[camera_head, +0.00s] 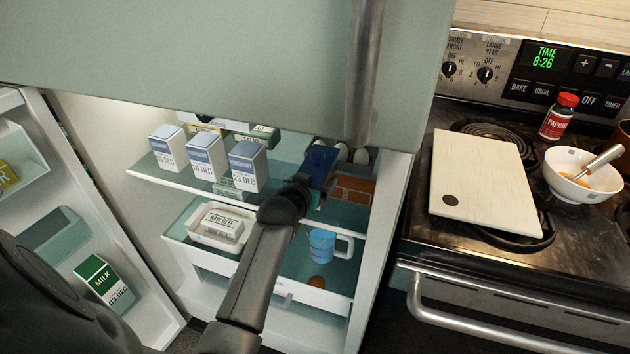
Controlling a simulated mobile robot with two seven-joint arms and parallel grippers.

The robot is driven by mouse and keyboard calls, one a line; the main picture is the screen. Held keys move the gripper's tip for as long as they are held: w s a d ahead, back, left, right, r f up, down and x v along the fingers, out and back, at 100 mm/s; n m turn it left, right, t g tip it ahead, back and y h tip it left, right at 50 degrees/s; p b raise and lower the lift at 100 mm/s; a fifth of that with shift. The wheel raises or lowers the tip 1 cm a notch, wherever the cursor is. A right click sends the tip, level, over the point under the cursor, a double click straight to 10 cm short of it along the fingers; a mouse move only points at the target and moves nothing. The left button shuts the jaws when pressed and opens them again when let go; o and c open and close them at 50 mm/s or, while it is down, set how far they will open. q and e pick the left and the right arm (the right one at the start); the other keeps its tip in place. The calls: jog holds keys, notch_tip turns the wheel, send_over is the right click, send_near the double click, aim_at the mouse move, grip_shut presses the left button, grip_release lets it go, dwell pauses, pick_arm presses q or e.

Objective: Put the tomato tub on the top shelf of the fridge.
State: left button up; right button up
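The fridge is open. Its top shelf in view (150,170) is a glass shelf with several blue-and-white dated cartons (207,158) at the left. My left gripper (321,165) is inside the fridge by the right part of this shelf. Its blue hand and wrist hide its fingertips, so I cannot see whether it is open or shut. A reddish-orange item (352,189) shows just right of the gripper, partly hidden; I cannot tell whether it is the tomato tub or whether the gripper touches it. No tomato label is readable. My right gripper is not in view.
The fridge door (150,290) holds a milk carton (104,281). A cutting board (485,183) lies on the stove.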

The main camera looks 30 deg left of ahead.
pick_arm(q)
jog(key=o, duration=1.3)
jog(key=shift+f, duration=0.15)
jog(key=shift+r, duration=0.2)
jog(key=p+v, duration=0.3)
jog(key=v, duration=0.9)
